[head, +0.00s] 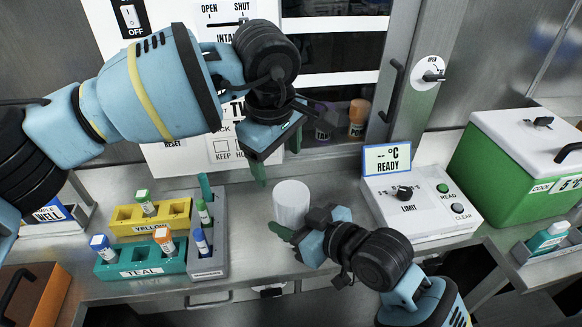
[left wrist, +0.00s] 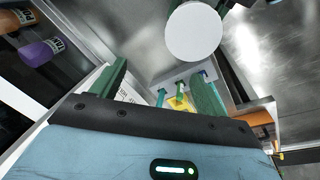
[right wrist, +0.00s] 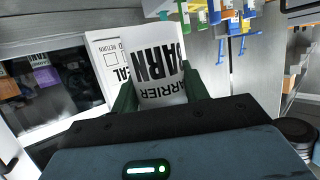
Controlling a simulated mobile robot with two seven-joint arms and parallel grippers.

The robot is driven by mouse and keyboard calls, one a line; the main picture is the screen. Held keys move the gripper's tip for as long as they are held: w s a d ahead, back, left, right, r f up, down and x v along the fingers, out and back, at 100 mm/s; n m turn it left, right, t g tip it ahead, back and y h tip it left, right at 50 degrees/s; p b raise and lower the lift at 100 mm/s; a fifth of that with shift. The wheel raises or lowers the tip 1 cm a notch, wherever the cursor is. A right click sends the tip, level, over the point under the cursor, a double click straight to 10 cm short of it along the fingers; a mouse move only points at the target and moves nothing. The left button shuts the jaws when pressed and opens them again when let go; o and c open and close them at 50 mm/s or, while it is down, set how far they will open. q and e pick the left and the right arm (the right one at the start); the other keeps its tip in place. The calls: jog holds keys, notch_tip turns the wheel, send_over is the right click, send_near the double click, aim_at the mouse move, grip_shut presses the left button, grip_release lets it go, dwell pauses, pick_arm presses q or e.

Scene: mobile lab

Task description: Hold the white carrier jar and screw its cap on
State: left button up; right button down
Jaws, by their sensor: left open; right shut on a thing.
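The white carrier jar (head: 291,205) stands upright over the bench in the head view. My right gripper (head: 288,232) is shut on its lower part from the front right. In the right wrist view the jar (right wrist: 153,70) sits between the green fingers, its black lettering showing. My left gripper (head: 274,156) is open and empty, a little above and to the left of the jar. In the left wrist view the jar's round white top (left wrist: 193,33) lies beyond the open fingers, apart from them. I cannot tell whether that top is a separate cap.
Yellow (head: 180,213) and teal (head: 118,268) racks with capped tubes stand at left, beside a grey rack (head: 207,262). A control box (head: 420,205) and green cooler (head: 510,165) stand at right. Two bottles (head: 358,117) stand in the cabinet behind.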

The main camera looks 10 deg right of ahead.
aim_at(291, 193)
pick_arm(q)
jog(key=n, duration=0.6)
jog(key=s+n, duration=0.1)
jog(key=n, duration=0.6)
jog(key=s+d+r+n, duration=0.1)
jog(key=n, duration=0.6)
jog(key=shift+g, duration=0.4)
jog(key=n, duration=0.2)
jog(key=s+n, duration=0.1)
jog(key=n, duration=0.1)
jog(key=shift+d+y, duration=0.1)
jog(key=shift+y, duration=0.2)
jog(key=n, duration=0.2)
jog(key=s+n, duration=0.1)
jog(key=n, duration=0.1)
jog(key=shift+d+n+g, duration=0.15)
jog(key=shift+n+g, duration=0.15)
jog(key=shift+n, duration=0.1)
jog(key=n, duration=0.3)
jog(key=shift+s+d+r+n, duration=0.1)
jog(key=shift+s+n, duration=0.2)
jog(key=shift+s, duration=0.05)
jog(key=shift+f, duration=4)
